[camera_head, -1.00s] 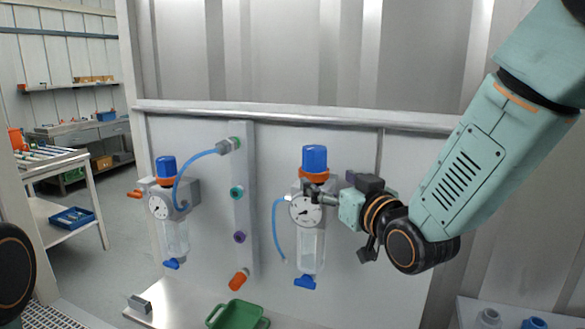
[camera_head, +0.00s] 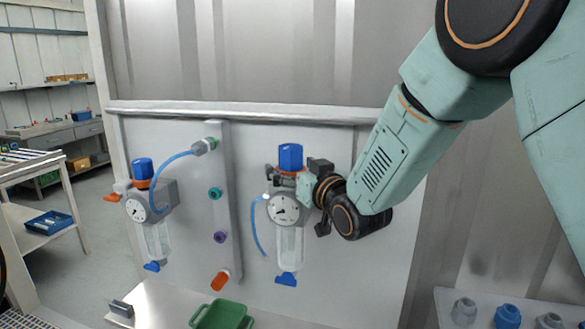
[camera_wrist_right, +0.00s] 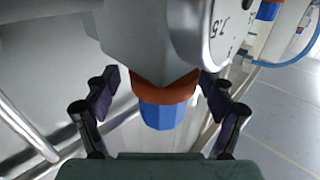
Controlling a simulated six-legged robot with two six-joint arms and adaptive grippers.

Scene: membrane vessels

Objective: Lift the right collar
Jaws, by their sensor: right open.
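The right vessel has a gauge (camera_head: 284,208), a clear bowl (camera_head: 290,247) and a blue knob (camera_head: 290,157) on top. The right collar (camera_head: 289,172) is the orange ring just under the knob, partly hidden by my gripper in the head view. In the right wrist view the collar (camera_wrist_right: 165,90) and the knob (camera_wrist_right: 163,115) appear upside down between the fingers. My right gripper (camera_wrist_right: 160,92) is open, one finger on each side of the collar, with gaps showing. It also shows at collar height in the head view (camera_head: 283,177). My left gripper is out of view.
The left vessel (camera_head: 151,212) has its own blue knob and a blue hose to the grey post (camera_head: 220,150) with coloured ports. A green tray (camera_head: 222,315) lies below. Grey and blue knobs (camera_head: 507,316) stand at lower right.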

